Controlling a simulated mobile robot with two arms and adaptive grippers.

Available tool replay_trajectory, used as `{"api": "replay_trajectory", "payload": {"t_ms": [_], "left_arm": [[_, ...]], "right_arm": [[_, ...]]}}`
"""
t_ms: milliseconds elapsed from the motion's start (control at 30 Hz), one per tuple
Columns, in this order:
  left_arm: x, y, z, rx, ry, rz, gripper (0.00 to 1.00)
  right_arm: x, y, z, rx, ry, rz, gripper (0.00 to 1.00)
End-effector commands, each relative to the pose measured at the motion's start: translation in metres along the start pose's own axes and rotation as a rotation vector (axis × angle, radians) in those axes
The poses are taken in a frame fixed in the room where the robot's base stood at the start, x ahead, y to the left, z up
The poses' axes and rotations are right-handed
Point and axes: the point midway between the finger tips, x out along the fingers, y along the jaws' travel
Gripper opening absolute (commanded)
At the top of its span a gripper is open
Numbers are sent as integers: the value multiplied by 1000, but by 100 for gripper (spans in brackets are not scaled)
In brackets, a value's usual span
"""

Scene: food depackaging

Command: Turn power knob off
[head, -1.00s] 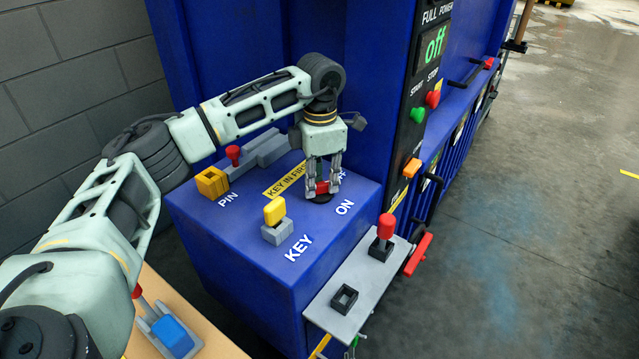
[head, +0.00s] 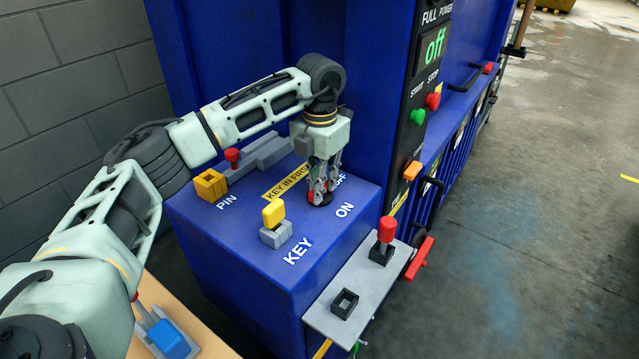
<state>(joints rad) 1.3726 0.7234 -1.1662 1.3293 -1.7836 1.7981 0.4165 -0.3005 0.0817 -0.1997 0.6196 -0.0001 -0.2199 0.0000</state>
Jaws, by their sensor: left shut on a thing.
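The power knob (head: 311,197) is a red handle on a dark round base on top of the blue box (head: 230,240). It sits between the white "ON" and "OFF" labels. My left gripper (head: 321,194) reaches down from above and is shut on the knob, hiding much of it. The "OFF" label is partly covered by the fingers. The display (head: 435,46) on the black panel reads "off" in green. My right gripper is not in view.
On the box stand a yellow key (head: 273,213) in a grey holder, a red pin (head: 233,156) and a yellow block (head: 210,185). A grey shelf (head: 335,318) with a red-handled piece (head: 386,230) juts out in front. Open floor lies to the right.

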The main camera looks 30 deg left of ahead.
Motion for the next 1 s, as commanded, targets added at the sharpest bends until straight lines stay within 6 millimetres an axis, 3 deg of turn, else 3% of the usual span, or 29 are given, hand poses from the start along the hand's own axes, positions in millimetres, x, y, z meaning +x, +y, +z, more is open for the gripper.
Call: {"api": "replay_trajectory", "payload": {"t_ms": [467,500,667,1000], "left_arm": [[-6,1,3,-17,-16,0,0],[-6,1,4,-17,-16,0,17],[-4,1,2,-15,-11,0,31],[-3,0,1,-12,-5,0,33]], "right_arm": [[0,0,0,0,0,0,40],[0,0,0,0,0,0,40],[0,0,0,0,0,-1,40],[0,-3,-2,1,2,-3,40]]}}
